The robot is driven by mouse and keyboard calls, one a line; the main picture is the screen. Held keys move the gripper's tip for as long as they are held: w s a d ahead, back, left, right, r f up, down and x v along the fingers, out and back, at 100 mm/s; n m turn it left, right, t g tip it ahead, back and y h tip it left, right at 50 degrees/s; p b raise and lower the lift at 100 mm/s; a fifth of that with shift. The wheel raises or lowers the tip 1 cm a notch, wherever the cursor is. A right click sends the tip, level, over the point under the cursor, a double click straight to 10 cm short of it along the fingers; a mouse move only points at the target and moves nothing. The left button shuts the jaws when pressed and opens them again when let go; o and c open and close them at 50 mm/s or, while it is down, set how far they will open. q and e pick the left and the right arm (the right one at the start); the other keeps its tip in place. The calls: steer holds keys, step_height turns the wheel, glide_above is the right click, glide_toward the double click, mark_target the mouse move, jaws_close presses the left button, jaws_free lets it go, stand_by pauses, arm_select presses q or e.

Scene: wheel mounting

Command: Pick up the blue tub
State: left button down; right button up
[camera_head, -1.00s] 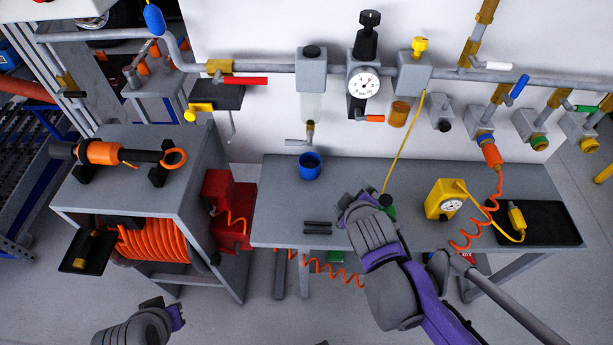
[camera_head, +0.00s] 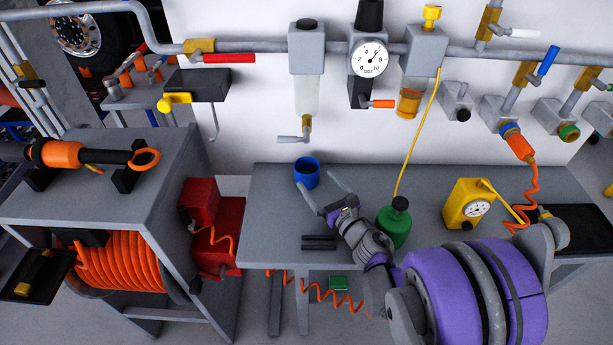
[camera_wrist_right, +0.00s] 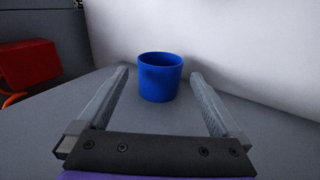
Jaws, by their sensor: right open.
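The blue tub (camera_head: 307,172) stands upright on the grey workbench (camera_head: 270,225), towards its back left, near the wall. It is open at the top. My right gripper (camera_head: 320,190) is open and empty, with its two fingers pointing at the tub from the front right. In the right wrist view, the tub (camera_wrist_right: 160,78) is centred just beyond and between the fingertips (camera_wrist_right: 158,75), and a small gap of bench seems to separate it from them. My left gripper is not in view.
A green bottle (camera_head: 394,224) stands right of my right gripper. Two dark bars (camera_head: 319,242) lie in front of it. A yellow gauge box (camera_head: 467,204) and a black tray (camera_head: 548,228) are further right. A pipe valve handle (camera_head: 292,139) hangs above the tub.

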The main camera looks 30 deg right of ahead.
mark_target(301, 160)
steer(key=w, duration=0.6)
steer(key=shift+w+d, duration=0.1)
steer(key=shift+w, duration=0.3)
steer(key=c, duration=1.4)
